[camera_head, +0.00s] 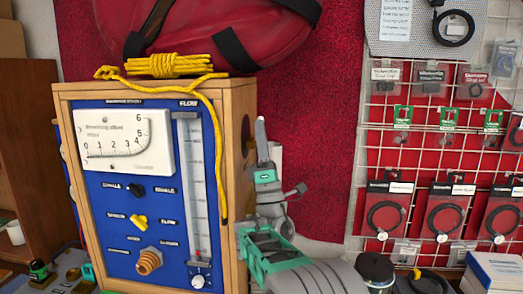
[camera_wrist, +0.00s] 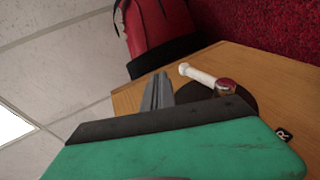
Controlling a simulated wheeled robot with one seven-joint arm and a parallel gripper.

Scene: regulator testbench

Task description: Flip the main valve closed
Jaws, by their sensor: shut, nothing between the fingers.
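The main valve is on the right wooden side of the testbench box (camera_head: 238,105). In the wrist view its white lever (camera_wrist: 197,75) runs from a red and metal pivot (camera_wrist: 227,88) on a dark round base (camera_wrist: 240,99). In the head view a dark round part (camera_head: 246,136) shows on that side, but the lever cannot be made out. My gripper (camera_head: 261,126) is upright just right of the box, its fingers together and empty. In the wrist view the fingertips (camera_wrist: 158,88) are left of the lever, apart from it in the picture.
The box's blue front panel (camera_head: 120,192) carries a gauge (camera_head: 125,141), a flow tube (camera_head: 192,180) and knobs. Yellow rope (camera_head: 168,66) lies on top and hangs down the right front edge. A red bag (camera_head: 215,30) is behind. A wire rack (camera_head: 440,150) stands right.

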